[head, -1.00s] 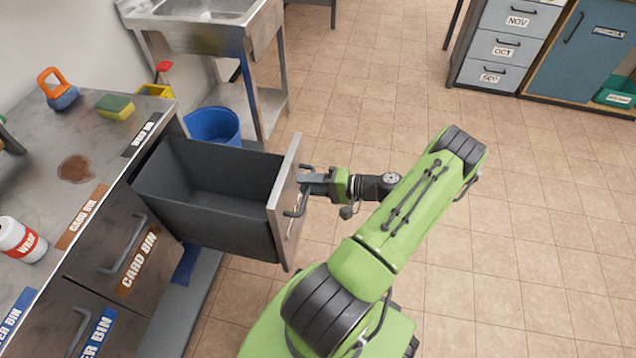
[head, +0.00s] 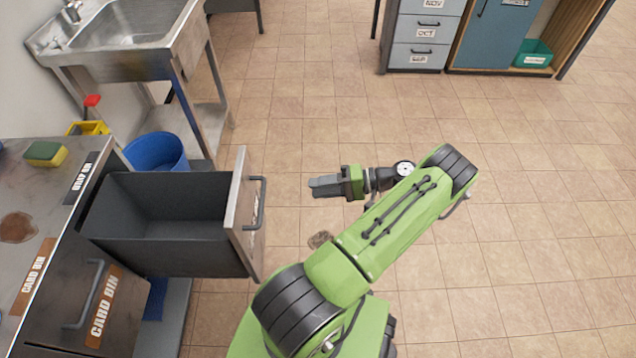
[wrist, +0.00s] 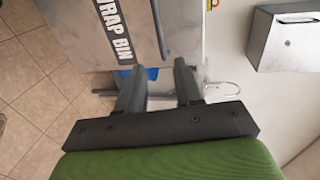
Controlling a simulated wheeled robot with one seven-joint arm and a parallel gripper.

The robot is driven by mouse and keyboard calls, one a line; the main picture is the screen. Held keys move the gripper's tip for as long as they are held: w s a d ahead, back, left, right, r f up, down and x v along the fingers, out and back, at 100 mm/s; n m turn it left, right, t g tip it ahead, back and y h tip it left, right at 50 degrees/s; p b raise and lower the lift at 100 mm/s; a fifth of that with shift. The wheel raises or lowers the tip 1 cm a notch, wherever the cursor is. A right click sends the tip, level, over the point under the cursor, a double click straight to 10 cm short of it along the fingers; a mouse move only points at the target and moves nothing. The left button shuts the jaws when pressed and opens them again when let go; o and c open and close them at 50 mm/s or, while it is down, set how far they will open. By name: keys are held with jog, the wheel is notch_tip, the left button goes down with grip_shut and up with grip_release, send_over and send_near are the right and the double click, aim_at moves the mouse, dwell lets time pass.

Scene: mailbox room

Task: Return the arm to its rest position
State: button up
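My gripper (head: 327,187) is in the air over the tiled floor, to the right of the pulled-out drawer (head: 243,215) and clear of its handle. In the wrist view my gripper (wrist: 160,70) has its two dark fingers spread with a gap between them and nothing held. The drawer front, labelled WRAP BIN (wrist: 110,30), and its handle (wrist: 160,28) show beyond the fingers. My arm is bent, with its green forearm reaching up and to the right from the base in the head view. The drawer is dark inside and looks empty.
A metal sink (head: 130,35) stands at the upper left, with a blue bucket (head: 157,152) beside it. A counter with bins (head: 30,262) is at the left. Grey drawers (head: 420,55) and a blue cabinet (head: 492,38) stand at the back. The floor (head: 540,240) to the right is clear.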

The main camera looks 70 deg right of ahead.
dwell(0.4)
jog(key=w+a+r+n+g+y+p, duration=0.1)
jog(key=w+a+r+n+g+p, duration=0.1)
jog(key=w+r+g, duration=0.35)
jog(key=w+a+r+n+g+y+p, duration=0.1)
jog(key=w+a+r+n+g, duration=0.15)
jog(key=w+r, duration=0.45)
jog(key=w+a+r+n+g+h+p, duration=0.35)
jog(key=w+a+r, duration=0.35)
jog(key=a+r, duration=0.4)
jog(key=s+a+r+n+t+h+p, duration=0.1)
jog(key=s+a+r+n+h+p, duration=0.1)
jog(key=s+a+r, duration=0.3)
jog(key=s+a+r+n+t+h+p, duration=0.1)
jog(key=s+a+r+n+h+p, duration=0.1)
jog(key=s+a+r+n, duration=0.2)
jog(key=s+a+r, duration=0.1)
jog(key=a+r, duration=0.2)
jog(key=a, duration=0.5)
jog(key=shift+s, duration=0.4)
